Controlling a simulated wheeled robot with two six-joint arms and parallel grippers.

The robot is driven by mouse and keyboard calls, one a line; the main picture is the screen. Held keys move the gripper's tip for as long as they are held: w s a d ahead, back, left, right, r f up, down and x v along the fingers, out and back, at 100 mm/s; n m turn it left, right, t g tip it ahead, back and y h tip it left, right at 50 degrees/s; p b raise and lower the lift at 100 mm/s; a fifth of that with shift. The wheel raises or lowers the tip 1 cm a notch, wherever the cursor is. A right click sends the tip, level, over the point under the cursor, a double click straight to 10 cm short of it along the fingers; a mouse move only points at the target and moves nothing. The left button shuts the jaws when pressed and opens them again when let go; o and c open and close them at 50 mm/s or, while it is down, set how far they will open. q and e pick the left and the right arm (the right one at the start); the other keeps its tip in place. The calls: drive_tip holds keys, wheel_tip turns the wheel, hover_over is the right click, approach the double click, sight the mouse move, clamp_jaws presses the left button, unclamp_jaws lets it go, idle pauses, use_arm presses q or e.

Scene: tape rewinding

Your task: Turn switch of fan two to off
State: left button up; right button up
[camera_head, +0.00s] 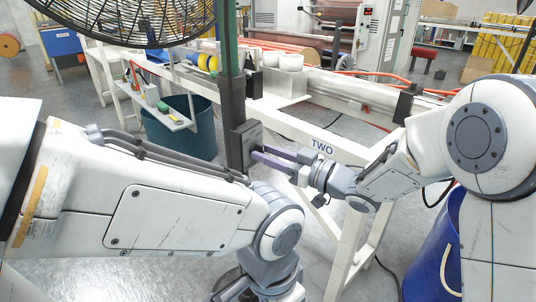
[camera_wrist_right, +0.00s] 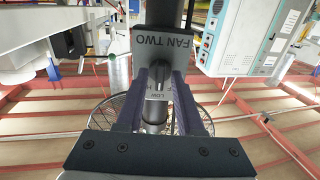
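The switch box of fan two (camera_head: 246,140) is a dark grey box on the green and black pole (camera_head: 230,75). In the wrist view its plate (camera_wrist_right: 163,45) reads "FAN TWO" upside down, with a small metal switch lever (camera_wrist_right: 157,82) and a "LOW" label below. My right gripper (camera_head: 258,154) is at the box's front. In the wrist view its two dark purple fingers (camera_wrist_right: 160,80) stand apart on either side of the lever, with a gap showing. The fan's black cage (camera_head: 130,18) is at the top left. My left arm crosses the lower left; its fingers are out of sight.
A white frame marked "TWO" (camera_head: 322,142) stands right behind the right gripper. A dark teal bin (camera_head: 180,130) is left of the pole, and a blue bin (camera_head: 432,255) is at the lower right. Orange hoses and cables run behind.

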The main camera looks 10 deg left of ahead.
clamp_jaws()
drive_tip(key=shift+n, duration=0.3)
drive_tip(key=shift+n+b, duration=2.3)
drive_tip(key=shift+n, duration=1.3)
drive_tip(key=shift+o, duration=1.5)
unclamp_jaws()
